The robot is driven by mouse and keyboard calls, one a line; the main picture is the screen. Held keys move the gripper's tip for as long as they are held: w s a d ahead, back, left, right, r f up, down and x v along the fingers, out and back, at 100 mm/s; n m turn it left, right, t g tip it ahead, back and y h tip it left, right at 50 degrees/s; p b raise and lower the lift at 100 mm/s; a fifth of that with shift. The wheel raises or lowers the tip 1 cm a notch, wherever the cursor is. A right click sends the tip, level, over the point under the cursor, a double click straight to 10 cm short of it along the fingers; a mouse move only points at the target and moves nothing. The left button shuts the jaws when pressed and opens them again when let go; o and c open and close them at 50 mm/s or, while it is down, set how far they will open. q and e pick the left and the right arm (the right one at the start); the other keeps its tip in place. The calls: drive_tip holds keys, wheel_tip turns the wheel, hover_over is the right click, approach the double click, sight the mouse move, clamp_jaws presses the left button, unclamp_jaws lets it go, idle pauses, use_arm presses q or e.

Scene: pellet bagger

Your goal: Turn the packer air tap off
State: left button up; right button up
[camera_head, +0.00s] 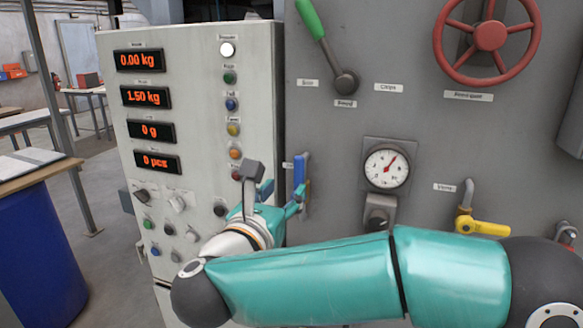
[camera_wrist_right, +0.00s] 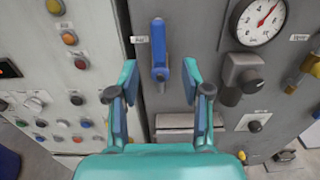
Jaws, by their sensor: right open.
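A tap with a blue lever handle (camera_head: 299,170) is on the grey machine panel, left of the gauge. In the right wrist view the blue handle (camera_wrist_right: 159,55) points up and down, with a small label to its left that I cannot read. My right gripper (camera_head: 280,194) is in front of the panel beside the blue handle, partly hidden by its own arm. In the right wrist view the right gripper (camera_wrist_right: 159,82) is open and empty, with the blue handle showing between and beyond its fingers. My left gripper is not in view.
A pressure gauge (camera_head: 387,167) with a knob (camera_head: 379,217) below it is right of the tap. A yellow-handled tap (camera_head: 481,227) is further right. A green lever (camera_head: 311,18) and red handwheel (camera_head: 490,36) are above. A control cabinet (camera_head: 195,70) with buttons stands left.

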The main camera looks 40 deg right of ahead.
sight(298, 171)
drive_tip(key=p+x, duration=0.2)
drive_tip(key=x, duration=0.6)
drive_tip(key=shift+w+d+p, duration=0.25)
drive_tip(key=shift+d+p, duration=0.05)
drive_tip(key=shift+d, duration=0.05)
